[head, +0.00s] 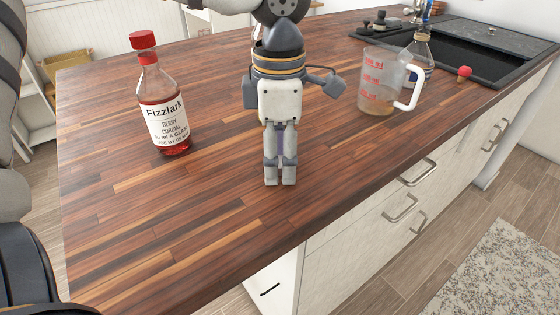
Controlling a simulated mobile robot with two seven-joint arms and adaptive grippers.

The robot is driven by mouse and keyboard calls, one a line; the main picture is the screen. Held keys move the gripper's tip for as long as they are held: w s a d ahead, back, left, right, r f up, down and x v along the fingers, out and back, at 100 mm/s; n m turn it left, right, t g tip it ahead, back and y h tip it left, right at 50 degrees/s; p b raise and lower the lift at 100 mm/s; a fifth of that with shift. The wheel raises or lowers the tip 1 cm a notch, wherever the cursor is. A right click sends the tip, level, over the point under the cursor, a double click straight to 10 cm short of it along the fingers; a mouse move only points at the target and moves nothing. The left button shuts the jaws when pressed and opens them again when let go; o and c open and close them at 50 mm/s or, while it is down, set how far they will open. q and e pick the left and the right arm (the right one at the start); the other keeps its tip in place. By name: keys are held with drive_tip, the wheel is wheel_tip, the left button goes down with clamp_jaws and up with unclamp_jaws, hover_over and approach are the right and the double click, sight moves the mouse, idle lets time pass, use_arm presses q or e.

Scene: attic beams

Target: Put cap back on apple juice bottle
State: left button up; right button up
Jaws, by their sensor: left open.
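My left gripper (280,178) hangs fingers-down above the middle of the wooden counter; it is open, its fingers seen nearly edge-on, with nothing visible between them. A clear bottle (424,50) stands at the right, partly hidden by a measuring jug; its label is unreadable, so I cannot confirm it is the apple juice. A small red-topped piece (464,72) sits right of it near the sink edge; I cannot tell if it is the cap. A red-capped Fizzlark berry cordial bottle (164,105) stands upright left of my gripper. My right gripper is out of view.
The clear measuring jug (380,80) with red markings stands right of my left gripper, before the clear bottle. A dark sink (470,55) lies behind at the right. The counter (190,215) is clear at front left; its front edge runs diagonally above white drawers.

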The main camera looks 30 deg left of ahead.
use_arm(q)
drive_tip(key=shift+c, duration=0.2)
drive_tip(key=c, duration=0.8)
drive_tip(key=shift+o, duration=0.2)
drive_tip(key=shift+r, duration=0.2)
drive_tip(key=shift+r, duration=0.3)
drive_tip(key=s+d+r, duration=0.9)
drive_tip(key=d+r, duration=0.1)
drive_tip(key=r, duration=0.2)
drive_tip(key=shift+s, duration=0.4)
